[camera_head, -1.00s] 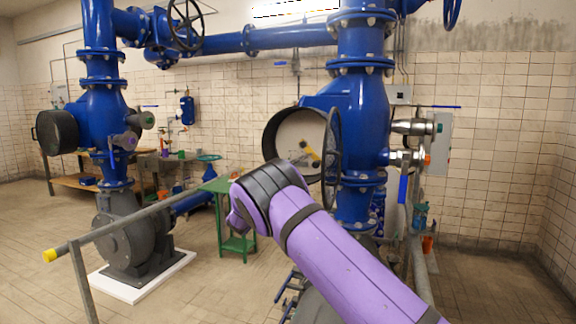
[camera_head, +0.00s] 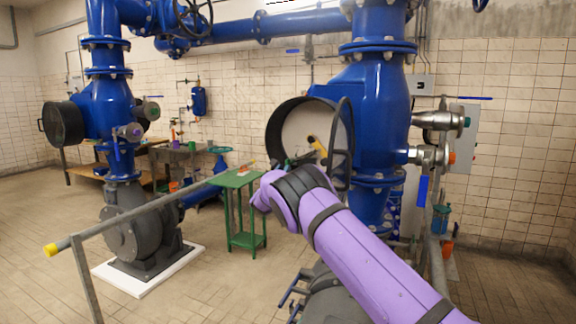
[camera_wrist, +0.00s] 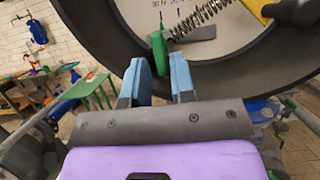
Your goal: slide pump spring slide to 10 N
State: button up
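The round pump housing (camera_head: 270,130) with a pale dial face (camera_head: 300,128) is behind my arm in the head view. In the wrist view, a coiled spring (camera_wrist: 203,18) runs across the pale face (camera_wrist: 235,40) to a green slide piece (camera_wrist: 157,47). Small marks reading about "90 N" show at the top edge; the rest of the scale is cut off. My gripper (camera_wrist: 160,68) has two blue fingers with a gap between them. The green piece is just beyond the fingertips, roughly in line with the gap. I cannot tell whether they touch.
A yellow part (camera_wrist: 257,8) with a dark end is at the spring's right. The housing's dark rim (camera_wrist: 120,25) curves close around my fingers.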

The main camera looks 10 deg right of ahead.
aim_at(292, 162)
jog(key=shift+x, duration=2.2)
jog(key=shift+c, duration=0.2)
grip_shut()
